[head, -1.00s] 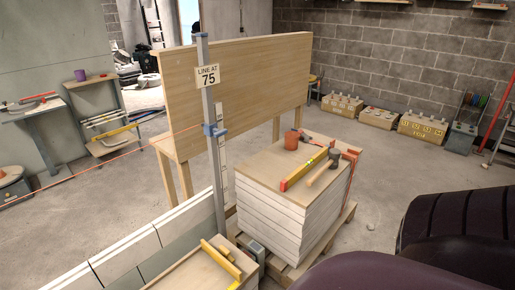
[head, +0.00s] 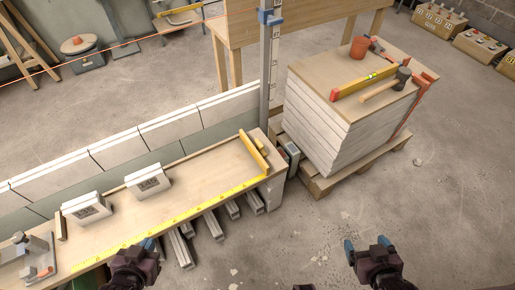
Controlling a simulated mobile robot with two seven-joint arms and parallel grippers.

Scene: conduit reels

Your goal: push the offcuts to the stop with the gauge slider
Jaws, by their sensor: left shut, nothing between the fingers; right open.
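Two pale block offcuts stand apart on the workbench (head: 190,205): one offcut (head: 87,208) at the left, another offcut (head: 148,183) nearer the middle. A yellow upright bar with a wooden grip, apparently the gauge slider (head: 253,153), stands across the bench's right end, clear of both offcuts. A short wooden strip, apparently the stop (head: 61,224), stands just left of the left offcut. My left gripper (head: 134,248) is shut and empty near the bench's front edge, apart from the offcuts and slider. My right gripper (head: 367,244) is open and empty over the floor at right.
A yellow scale (head: 175,222) runs along the bench's front edge. A metal tool (head: 32,258) sits at the left end. A block wall (head: 120,150) lines the back. A grey post (head: 265,85) and stacked boards (head: 322,125) stand beyond the right end. Floor at lower right is open.

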